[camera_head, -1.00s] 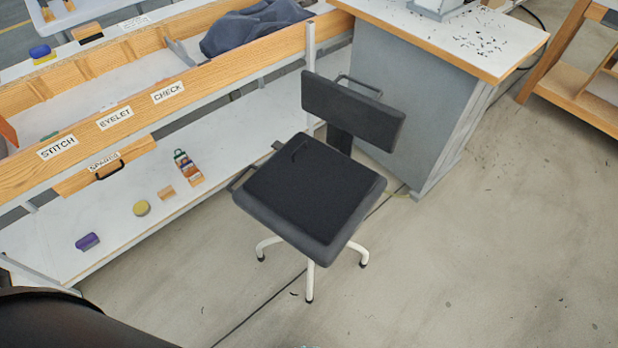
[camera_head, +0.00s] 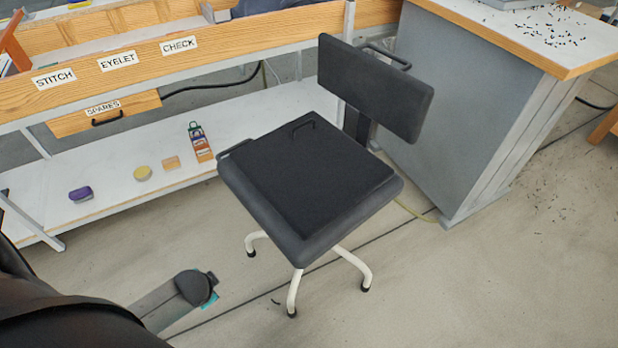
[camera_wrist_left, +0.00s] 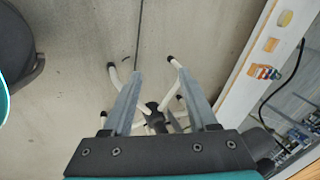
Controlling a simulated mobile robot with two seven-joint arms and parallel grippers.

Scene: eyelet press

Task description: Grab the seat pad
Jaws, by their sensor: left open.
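The seat pad (camera_head: 315,178) is a thin, flat black square lying on the seat of a dark office chair (camera_head: 270,222). A small black loop handle (camera_head: 304,126) shows near its back edge. My left gripper (camera_wrist_left: 159,73) is open in the left wrist view, with nothing between its fingers. Beyond the fingers, the chair's white legs (camera_wrist_left: 180,75) and dark hub show; the pad cannot be made out there. In the head view, part of my left arm enters at the lower left, apart from the chair. My right gripper is out of view.
The chair's backrest (camera_head: 375,88) rises behind the pad. A workbench (camera_head: 240,35) with a lower shelf (camera_head: 120,195) holding several small items stands at the left. A grey cabinet (camera_head: 445,120) stands close behind the chair.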

